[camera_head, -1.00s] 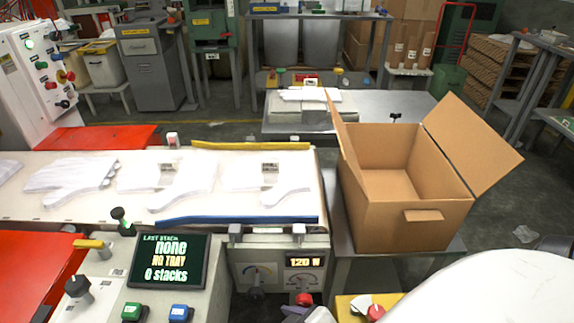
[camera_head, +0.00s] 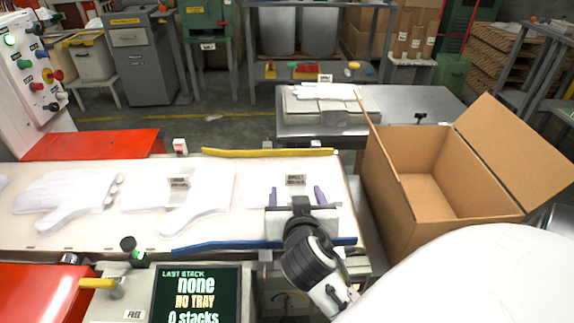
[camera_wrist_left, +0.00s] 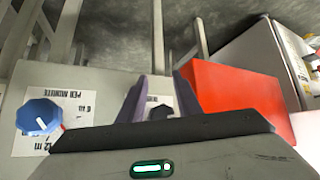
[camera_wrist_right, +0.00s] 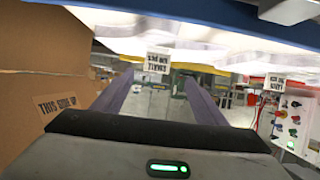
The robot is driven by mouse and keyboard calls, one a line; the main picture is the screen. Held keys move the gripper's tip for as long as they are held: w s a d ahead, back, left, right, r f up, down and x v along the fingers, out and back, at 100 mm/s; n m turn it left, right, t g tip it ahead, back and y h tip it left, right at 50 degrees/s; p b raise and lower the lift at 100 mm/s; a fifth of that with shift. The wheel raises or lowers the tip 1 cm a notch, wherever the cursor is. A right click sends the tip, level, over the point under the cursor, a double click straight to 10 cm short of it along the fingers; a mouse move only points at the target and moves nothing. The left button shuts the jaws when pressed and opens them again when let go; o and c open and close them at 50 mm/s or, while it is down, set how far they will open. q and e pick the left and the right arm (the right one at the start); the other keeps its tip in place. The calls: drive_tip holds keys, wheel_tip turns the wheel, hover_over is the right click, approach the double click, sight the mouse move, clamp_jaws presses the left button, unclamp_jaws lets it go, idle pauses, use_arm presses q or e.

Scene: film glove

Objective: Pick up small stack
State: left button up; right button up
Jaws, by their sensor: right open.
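The small stack (camera_head: 254,192) is a pile of white gloves with a "SMALL" label (camera_head: 294,180), lying at the right end of the pale belt. My right gripper (camera_head: 297,194) is open over this stack's right part, its purple fingers on either side of the label. The gripper and wrist hide part of the stack; contact cannot be told. The right wrist view shows the label (camera_wrist_right: 158,61) beyond the open fingers. My left gripper (camera_wrist_left: 160,85) shows only in its wrist view, fingers apart and empty, before a grey panel.
A stack labelled "LARGE" (camera_head: 150,195) and another glove stack (camera_head: 60,195) lie left on the belt. Yellow (camera_head: 265,153) and blue (camera_head: 215,246) rails flank it. An open carton (camera_head: 395,200) stands right. The screen (camera_head: 197,295) reads "none, no tray, 0 stacks".

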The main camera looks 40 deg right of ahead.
sight(296, 178)
drive_tip(key=shift+w+d+f, duration=0.25)
drive_tip(key=shift+w+d, duration=0.1)
drive_tip(key=shift+d, duration=0.2)
drive_tip(key=shift+w+d+f, duration=0.2)
drive_tip(key=shift+w+d, duration=0.15)
drive_tip(key=shift+d, duration=0.15)
drive_tip(key=shift+w+d+f, duration=0.15)
drive_tip(key=shift+w+d, duration=0.05)
drive_tip(key=x, duration=0.4)
drive_tip(key=shift+w+d+f, duration=0.1)
drive_tip(key=shift+w+d, duration=0.1)
drive_tip(key=shift+w, duration=0.1)
use_arm(q)
drive_tip(key=shift+s+d+f, duration=0.1)
drive_tip(key=shift+s+f, duration=0.1)
drive_tip(key=shift+s, duration=0.65)
use_arm(e)
drive_tip(key=shift+c, duration=1.1)
drive_tip(key=c, duration=0.9)
